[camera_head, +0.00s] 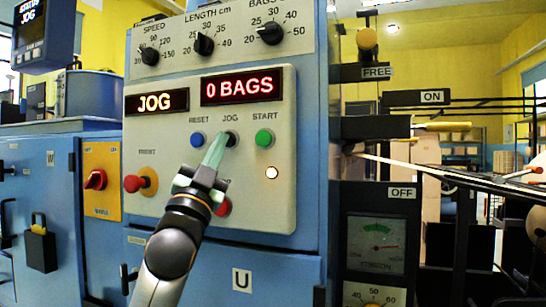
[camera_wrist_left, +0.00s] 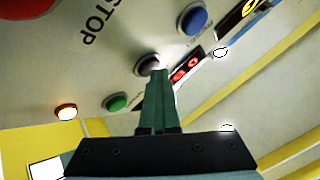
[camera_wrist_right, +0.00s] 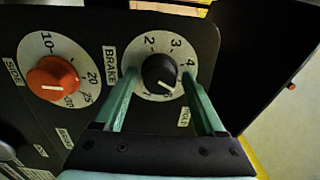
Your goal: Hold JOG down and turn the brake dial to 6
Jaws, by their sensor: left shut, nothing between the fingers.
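The black JOG button (camera_head: 231,139) is on the cream panel, between the blue RESET and green START buttons. My left gripper (camera_head: 219,148) is shut and empty, its tips at the JOG button. In the left wrist view the tips (camera_wrist_left: 156,75) meet the edge of the black button (camera_wrist_left: 147,63); how far it is pressed is hard to see. The display (camera_head: 161,102) reads JOG. In the right wrist view the black brake dial (camera_wrist_right: 158,73) has its white mark pointing to the lower right, near a partly hidden 6. My right gripper (camera_wrist_right: 159,76) is open, with one finger on each side of the dial.
A red knob (camera_wrist_right: 53,79) sits left of the brake dial. The counter (camera_head: 240,88) reads 0 BAGS. A lit lamp (camera_head: 271,172) is below START.

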